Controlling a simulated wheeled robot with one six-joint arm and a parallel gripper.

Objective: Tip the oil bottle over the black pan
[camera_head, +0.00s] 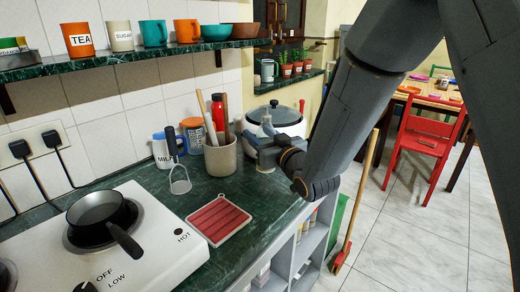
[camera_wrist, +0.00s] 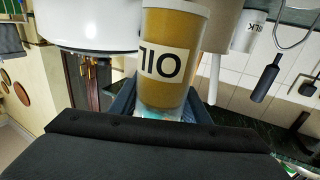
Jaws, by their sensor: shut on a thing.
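The black pan (camera_head: 97,212) sits on a burner of the white stove at the lower left of the head view, its handle toward the front right. My gripper (camera_head: 264,148) is over the back right of the counter, well to the right of the pan. It is shut on the oil bottle (camera_wrist: 170,75), a yellow bottle with a white "OIL" label. The wrist picture is upside down, and the bottle looks about upright in it. In the head view my gripper hides most of the bottle. The pan is out of the wrist view.
A shelf (camera_head: 130,57) with mugs hangs above.

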